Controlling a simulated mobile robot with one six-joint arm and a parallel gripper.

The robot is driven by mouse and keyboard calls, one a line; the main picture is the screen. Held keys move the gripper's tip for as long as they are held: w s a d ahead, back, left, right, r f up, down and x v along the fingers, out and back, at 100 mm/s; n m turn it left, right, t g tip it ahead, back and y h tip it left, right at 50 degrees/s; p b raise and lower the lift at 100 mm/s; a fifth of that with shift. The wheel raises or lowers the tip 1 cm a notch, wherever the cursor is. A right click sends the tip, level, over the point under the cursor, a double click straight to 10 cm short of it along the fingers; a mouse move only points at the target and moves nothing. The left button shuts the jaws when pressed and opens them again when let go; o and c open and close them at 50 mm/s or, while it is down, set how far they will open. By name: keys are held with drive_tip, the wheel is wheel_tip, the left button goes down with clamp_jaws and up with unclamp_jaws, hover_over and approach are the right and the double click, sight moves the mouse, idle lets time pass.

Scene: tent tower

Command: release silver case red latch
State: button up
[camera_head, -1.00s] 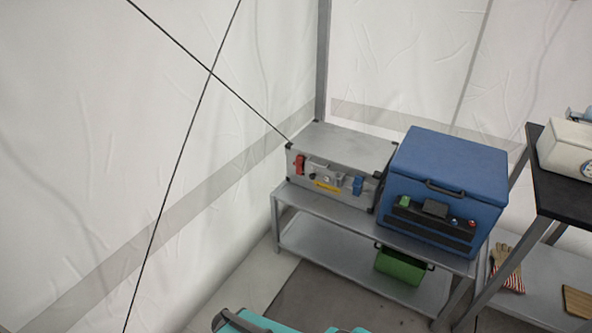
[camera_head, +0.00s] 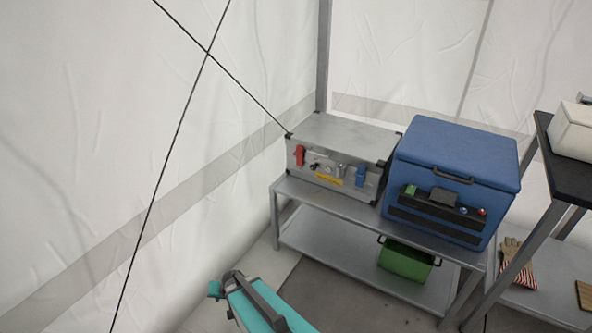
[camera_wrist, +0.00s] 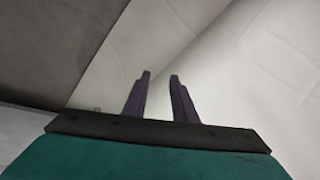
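The silver case (camera_head: 340,141) stands on the upper shelf of a grey metal rack, against the tent corner, with its lid down. Its red latch (camera_head: 299,156) is at the left of the front face, and a blue latch (camera_head: 361,177) is at the right. A yellow label lies between them, below the handle. My gripper (camera_wrist: 160,76) shows in the wrist view with its two dark fingers apart and nothing between them. In the head view my teal arm is low in front of the rack, away from the case; the fingers cannot be made out there.
A blue cooler box (camera_head: 455,160) stands right beside the case. A green bin (camera_head: 406,262) sits on the lower shelf (camera_head: 330,252). A black-topped table (camera_head: 570,165) with a white box is at the right. Black cords cross before the left tent wall. Floor is free before the rack.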

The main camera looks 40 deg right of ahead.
drive_tip(key=w+d+r+m+t+h+b, duration=0.25)
drive_tip(key=w+d+r, duration=0.2)
drive_tip(key=d, duration=0.35)
drive_tip(key=w+d+r+m+t+h+b, duration=0.25)
drive_tip(key=w+d+m, duration=0.2)
drive_tip(key=d, duration=0.25)
drive_tip(key=w+d+r+m+t+h+b, duration=0.1)
drive_tip(key=w+d+r+m+t+b, duration=0.15)
drive_tip(key=w+d+r, duration=0.4)
drive_tip(key=s+d+r+m+h+b, duration=0.2)
drive_tip(key=d+r+m+h, duration=0.1)
drive_tip(key=d, duration=0.4)
drive_tip(key=s+d+r+m+h+b, duration=0.1)
drive_tip(key=s+d+r+m+h, duration=0.2)
drive_tip(key=d+r, duration=0.2)
drive_tip(key=s+d+r+m+h+b, duration=0.2)
drive_tip(key=s+d+r+m+h, duration=0.1)
drive_tip(key=d, duration=0.5)
drive_tip(key=shift+d+r+m+h+b, duration=0.35)
drive_tip(key=shift+r+h, duration=0.25)
drive_tip(key=shift+r, duration=0.2)
drive_tip(key=shift+d+g, duration=0.1)
drive_tip(key=shift+g, duration=0.15)
drive_tip(key=b, duration=0.1)
approach(298, 158)
drive_tip(key=shift+r, duration=1.65)
drive_tip(key=shift+b+x, duration=0.35)
drive_tip(key=shift+x, duration=2.15)
drive_tip(key=shift+w+r, duration=0.15)
